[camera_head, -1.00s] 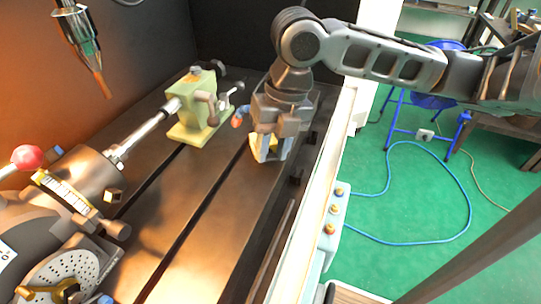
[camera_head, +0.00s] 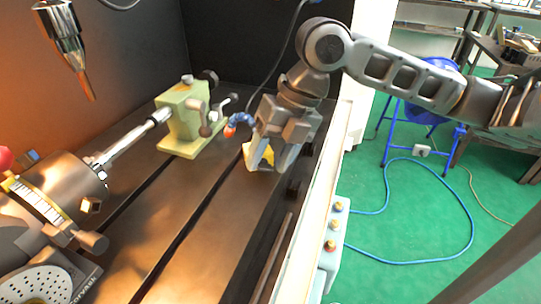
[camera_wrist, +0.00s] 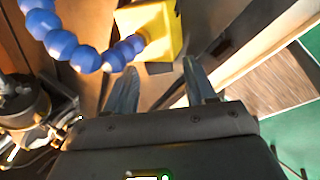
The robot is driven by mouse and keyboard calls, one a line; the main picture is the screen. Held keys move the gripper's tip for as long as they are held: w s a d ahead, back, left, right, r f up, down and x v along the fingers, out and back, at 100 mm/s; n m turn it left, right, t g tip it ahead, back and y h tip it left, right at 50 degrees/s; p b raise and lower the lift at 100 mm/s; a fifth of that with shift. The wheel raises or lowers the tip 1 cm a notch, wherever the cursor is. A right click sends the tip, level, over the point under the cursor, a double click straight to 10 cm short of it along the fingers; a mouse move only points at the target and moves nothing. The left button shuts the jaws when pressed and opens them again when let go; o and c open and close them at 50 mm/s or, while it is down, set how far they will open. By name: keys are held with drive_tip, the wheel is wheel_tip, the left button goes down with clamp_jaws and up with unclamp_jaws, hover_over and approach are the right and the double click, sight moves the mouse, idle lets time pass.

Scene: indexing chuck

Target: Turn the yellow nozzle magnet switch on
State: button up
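The nozzle magnet's yellow block (camera_head: 257,158) sits on the machine table near its right side. A blue segmented hose (camera_head: 241,118) with an orange tip (camera_head: 229,131) shows beside it. My gripper (camera_head: 267,166) is low over the block, with its fingers apart and partly covering it. In the wrist view, the yellow block (camera_wrist: 163,22) and the blue hose (camera_wrist: 65,42) are just beyond my open, empty gripper (camera_wrist: 160,66). The block lies ahead of the gap between the fingers. I cannot tell whether the fingers touch it. I cannot make out the switch clearly.
A green tailstock (camera_head: 184,120) stands left of my gripper. The indexing head (camera_head: 62,190) is at the lower left, with a tool nozzle (camera_head: 64,40) above. The enclosure's pale edge (camera_head: 318,200) runs close on the right. The slotted table (camera_head: 190,240) in front is bare.

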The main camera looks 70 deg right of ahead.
drive_tip(key=shift+p+v, duration=0.3)
drive_tip(key=shift+v, duration=3.65)
